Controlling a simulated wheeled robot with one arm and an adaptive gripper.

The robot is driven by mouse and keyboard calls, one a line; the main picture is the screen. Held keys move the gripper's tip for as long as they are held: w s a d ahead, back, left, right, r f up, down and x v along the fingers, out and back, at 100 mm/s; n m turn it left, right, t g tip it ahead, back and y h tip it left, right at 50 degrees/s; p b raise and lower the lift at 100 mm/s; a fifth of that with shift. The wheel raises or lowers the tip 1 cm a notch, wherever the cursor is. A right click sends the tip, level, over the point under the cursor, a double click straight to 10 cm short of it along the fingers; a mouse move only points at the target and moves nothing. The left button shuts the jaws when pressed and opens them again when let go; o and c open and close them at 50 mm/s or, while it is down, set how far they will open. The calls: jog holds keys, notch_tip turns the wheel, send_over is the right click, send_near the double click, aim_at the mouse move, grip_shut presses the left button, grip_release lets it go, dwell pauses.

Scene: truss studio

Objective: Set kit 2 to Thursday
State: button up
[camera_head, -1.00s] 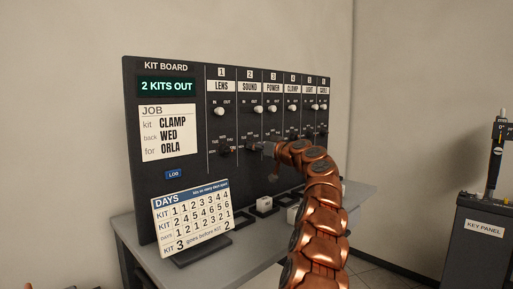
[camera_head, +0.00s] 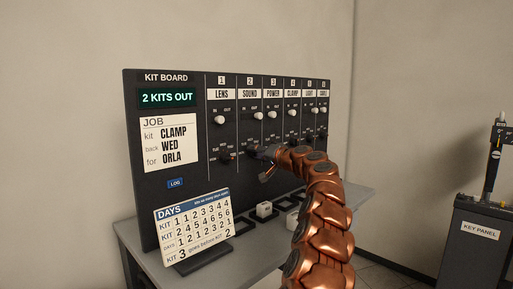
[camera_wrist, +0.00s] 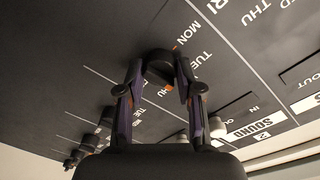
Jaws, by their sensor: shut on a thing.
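The kit board (camera_head: 190,200) stands on a table, with kit 2 as its SOUND column (camera_head: 250,93). My gripper (camera_head: 262,153) is at the lower day dial of that column and hides most of it. In the wrist view, my gripper's two fingers (camera_wrist: 161,95) are shut on a dark round day knob (camera_wrist: 158,62) with orange marks. MON, TUE and THU lettering (camera_wrist: 258,12) shows near it. Which day the knob points to is not clear. The SOUND label (camera_wrist: 262,130) lies at the lower right there.
The screen (camera_head: 167,97) reads 2 KITS OUT. The job card (camera_head: 170,143) reads CLAMP, WED, ORLA. A days card (camera_head: 192,226) stands in front of the board. A small white block (camera_head: 264,209) lies on the table (camera_head: 135,240). Neighbouring dials (camera_head: 226,157) sit close beside my gripper.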

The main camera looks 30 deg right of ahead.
jog(key=shift+d+r+m+y+p, duration=0.1)
jog(key=shift+m+y+p, duration=0.15)
jog(key=shift+m+p, duration=2.05)
jog(key=shift+r+m+y+p, duration=0.1)
jog(key=shift+m+y+p, duration=0.15)
jog(key=shift+m+p, duration=2)
jog(key=shift+f+m, duration=0.1)
jog(key=shift+m, duration=0.25)
jog(key=o, duration=1.2)
jog(key=shift+f, duration=0.1)
jog(key=shift+c, duration=0.2)
